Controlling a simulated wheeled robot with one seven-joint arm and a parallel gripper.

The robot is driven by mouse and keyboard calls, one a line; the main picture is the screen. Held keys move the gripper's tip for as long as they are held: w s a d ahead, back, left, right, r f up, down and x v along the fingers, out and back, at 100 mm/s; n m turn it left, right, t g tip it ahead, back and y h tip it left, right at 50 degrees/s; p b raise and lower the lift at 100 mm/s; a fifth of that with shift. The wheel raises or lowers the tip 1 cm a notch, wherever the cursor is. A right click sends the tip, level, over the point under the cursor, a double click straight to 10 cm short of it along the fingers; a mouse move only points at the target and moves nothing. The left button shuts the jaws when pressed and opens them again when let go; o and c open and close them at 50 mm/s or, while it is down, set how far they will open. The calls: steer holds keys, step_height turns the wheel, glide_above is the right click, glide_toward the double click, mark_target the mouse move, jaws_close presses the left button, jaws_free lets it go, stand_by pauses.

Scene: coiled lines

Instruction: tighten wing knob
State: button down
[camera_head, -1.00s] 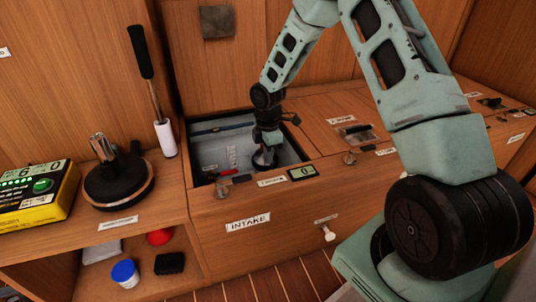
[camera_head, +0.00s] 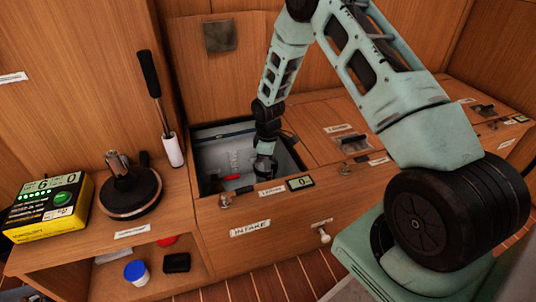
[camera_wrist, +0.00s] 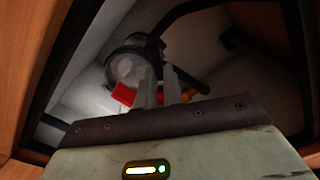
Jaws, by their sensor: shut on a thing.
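My gripper (camera_head: 265,164) reaches down into the open bin marked INTAKE, at the strainer. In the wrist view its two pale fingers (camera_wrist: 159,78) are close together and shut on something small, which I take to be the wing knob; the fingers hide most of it. An orange piece (camera_wrist: 192,83) sticks out just right of the fingers. The round strainer (camera_wrist: 127,66), with a clear face and dark rim, is just beyond them. A red handle (camera_wrist: 123,95) shows left of the fingers, and also in the head view (camera_head: 232,177).
The bin's front edge carries a small display (camera_head: 300,183) reading 0. A dark hose (camera_wrist: 185,12) arches over the strainer. Left stand a yellow meter (camera_head: 47,207), a round black device (camera_head: 130,192) and a black-handled tool (camera_head: 160,105). A blue-lidded jar (camera_head: 136,272) sits on the shelf below.

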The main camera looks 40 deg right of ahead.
steer(key=m+p, duration=0.3)
steer(key=m, duration=0.1)
steer(key=shift+w+d+r+m+p, duration=0.1)
steer(key=shift+d+r+m+p, duration=0.1)
steer(key=shift+m+p, duration=0.15)
steer(key=m+p, duration=0.1)
steer(key=m, duration=0.1)
steer(key=m+p, duration=0.1)
steer(key=shift+d+m, duration=0.2)
steer(key=shift+m, duration=0.15)
steer(key=m+p, duration=0.1)
steer(key=m, duration=0.1)
steer(key=m+p, duration=0.1)
steer(key=m, duration=0.1)
steer(key=m+p, duration=0.1)
steer(key=m, duration=0.1)
steer(key=shift+d+f, duration=0.2)
steer(key=shift+d, duration=0.1)
steer(key=shift+m, duration=0.3)
steer(key=c, duration=1.5)
jaws_free()
